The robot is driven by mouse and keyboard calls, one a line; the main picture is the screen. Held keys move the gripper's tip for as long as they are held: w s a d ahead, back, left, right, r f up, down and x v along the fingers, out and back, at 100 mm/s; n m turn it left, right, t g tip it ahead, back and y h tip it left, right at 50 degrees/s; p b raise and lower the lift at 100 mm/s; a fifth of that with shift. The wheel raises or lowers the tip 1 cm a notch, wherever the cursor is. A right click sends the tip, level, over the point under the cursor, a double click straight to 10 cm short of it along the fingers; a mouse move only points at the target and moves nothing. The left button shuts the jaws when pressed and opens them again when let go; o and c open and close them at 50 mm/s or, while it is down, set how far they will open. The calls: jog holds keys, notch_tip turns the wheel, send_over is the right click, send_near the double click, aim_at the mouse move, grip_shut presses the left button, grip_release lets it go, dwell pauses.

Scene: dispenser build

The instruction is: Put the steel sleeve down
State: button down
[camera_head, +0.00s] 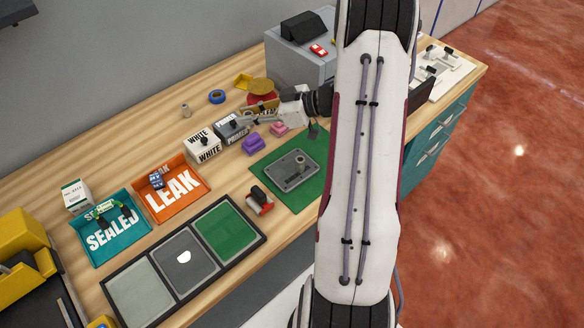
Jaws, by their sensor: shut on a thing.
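My gripper (257,121) reaches in from the right at the back of the bench, above the block row and near the box labelled PRIMER (232,128). It is shut on a small piece, which I take to be the steel sleeve; the piece is too small and too covered by the fingers to make out. A grey plate (284,177) with a short upright cylinder (299,161) lies on a green mat (258,181), in front of my gripper.
A WHITE box (203,148), purple block (251,141) and pink block (278,128) stand close by. A red-and-black tool (260,200) sits left of the mat. Orange LEAK (146,212) and teal SEALED (83,251) trays are left. A three-panel tray (152,319) lies in front.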

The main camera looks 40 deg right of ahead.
jog(key=s+d+r, duration=0.1)
jog(key=s+r, duration=0.1)
jog(key=s, duration=1)
jog(key=shift+s+d, duration=0.15)
jog(key=shift+d, duration=0.1)
jog(key=shift+f, duration=0.2)
send_over(284, 168)
jog(key=shift+s+f, duration=0.1)
jog(key=shift+f, duration=2.7)
jog(key=shift+f, duration=0.1)
jog(key=shift+f, duration=1.95)
jog(key=shift+f, duration=0.15)
jog(key=c, duration=1.9)
grip_release()
